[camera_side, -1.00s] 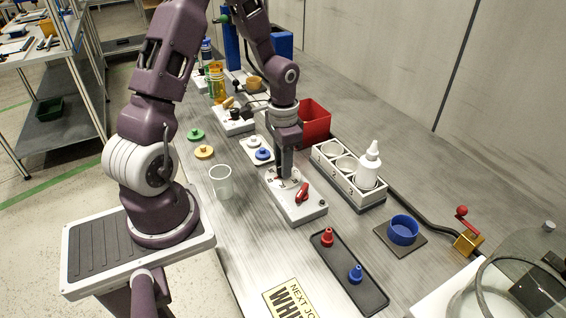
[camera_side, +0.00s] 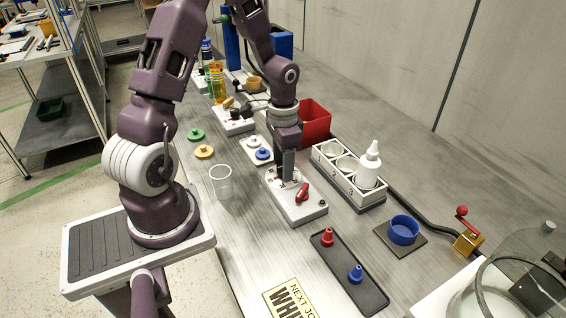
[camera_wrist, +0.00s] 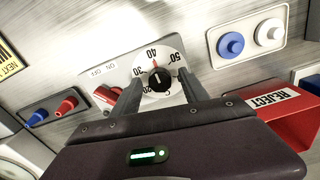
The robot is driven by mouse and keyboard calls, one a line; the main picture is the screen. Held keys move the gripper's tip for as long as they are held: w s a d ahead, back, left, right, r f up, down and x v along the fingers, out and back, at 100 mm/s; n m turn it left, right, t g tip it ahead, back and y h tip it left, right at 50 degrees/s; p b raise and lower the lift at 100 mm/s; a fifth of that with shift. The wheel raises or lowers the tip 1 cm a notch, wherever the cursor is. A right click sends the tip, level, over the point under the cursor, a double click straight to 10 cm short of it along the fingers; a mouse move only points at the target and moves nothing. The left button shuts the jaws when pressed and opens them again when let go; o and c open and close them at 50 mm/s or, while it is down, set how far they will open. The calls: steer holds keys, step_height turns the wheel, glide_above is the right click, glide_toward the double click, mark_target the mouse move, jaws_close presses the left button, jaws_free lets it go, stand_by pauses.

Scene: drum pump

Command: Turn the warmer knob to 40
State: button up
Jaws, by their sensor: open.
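The warmer (camera_side: 296,198) is a pale box with a dial and a red switch. In the wrist view its round white dial (camera_wrist: 177,72) carries 30, 40 and 50. The dark knob (camera_wrist: 158,82) sits at the dial's centre, with a red pointer mark directed at or very close to 40. My gripper (camera_wrist: 160,86) is open, with one finger on each side of the knob; I cannot tell whether they touch it. In the side view my gripper (camera_side: 286,178) is low over the warmer's far end and hides the knob.
The red ON/OFF switch (camera_wrist: 106,96) is close beside one finger. A red reject bin (camera_side: 314,122), a white rack (camera_side: 350,182) with a bottle, and a dark tray (camera_side: 347,275) with red and blue pieces stand nearby. A clear cup (camera_side: 221,182) stands left of the warmer.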

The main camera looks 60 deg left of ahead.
steer(key=shift+r, duration=0.1)
step_height(320, 180, up, 6)
steer(key=shift+r, duration=0.45)
steer(key=shift+d+r, duration=0.1)
steer(key=shift+r, duration=0.15)
steer(key=s+d+r+n+t, duration=0.1)
steer(key=s+d+r+t, duration=0.4)
steer(key=s+d+r, duration=0.9)
steer(key=shift+s+d+r+t, duration=0.3)
steer(key=shift+s+r, duration=0.15)
steer(key=shift+r, duration=0.4)
steer(key=shift+a, duration=0.1)
